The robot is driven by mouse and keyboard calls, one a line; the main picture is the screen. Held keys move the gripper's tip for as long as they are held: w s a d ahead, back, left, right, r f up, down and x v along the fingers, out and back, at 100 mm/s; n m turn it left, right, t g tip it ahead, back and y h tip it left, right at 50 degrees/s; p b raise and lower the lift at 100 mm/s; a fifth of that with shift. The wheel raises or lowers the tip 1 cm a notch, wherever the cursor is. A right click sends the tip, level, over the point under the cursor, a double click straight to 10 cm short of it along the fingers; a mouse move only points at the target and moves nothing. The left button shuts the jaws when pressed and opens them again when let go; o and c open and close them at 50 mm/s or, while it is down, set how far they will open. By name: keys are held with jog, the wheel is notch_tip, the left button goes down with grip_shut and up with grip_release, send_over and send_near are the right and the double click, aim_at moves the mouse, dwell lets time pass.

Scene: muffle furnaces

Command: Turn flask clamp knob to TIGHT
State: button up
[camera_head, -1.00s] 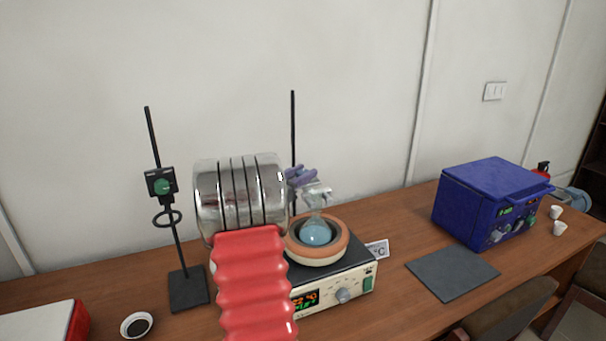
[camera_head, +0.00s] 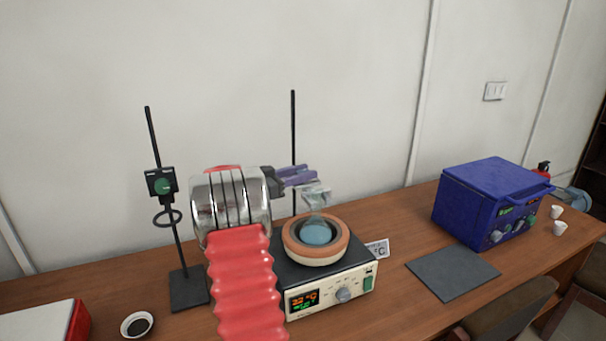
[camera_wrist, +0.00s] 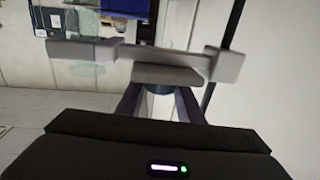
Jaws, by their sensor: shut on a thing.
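The flask clamp (camera_head: 317,190) is pale grey and sits beside a thin black stand rod (camera_head: 293,130), above the flask (camera_head: 316,233). The round flask holds blue liquid and rests in an orange-rimmed heating mantle (camera_head: 297,249). My gripper (camera_head: 312,176), with purple-grey fingers, reaches in from the left at the clamp. It is shut on the clamp's knob, which the fingers mostly hide. The wrist view shows my gripper (camera_wrist: 160,62) close up; the knob's pointer and any TIGHT marking cannot be made out.
A second stand (camera_head: 188,288) with a green-faced box and ring is at the left. The mantle's base (camera_head: 330,290) has a lit display. A blue furnace (camera_head: 490,205) and a dark mat (camera_head: 453,272) are at the right. A small round dish (camera_head: 137,325) lies in front.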

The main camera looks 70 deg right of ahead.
jog(key=shift+m+g+y, duration=1.8)
jog(key=shift+g+y, duration=0.2)
jog(key=shift+w+m+g+y, duration=0.1)
jog(key=shift+m+g+y, duration=0.95)
jog(key=shift+y, duration=0.55)
jog(key=o, duration=1.1)
jog(key=shift+w, duration=0.1)
jog(key=shift+v, duration=3.65)
jog(key=shift+r, duration=0.1)
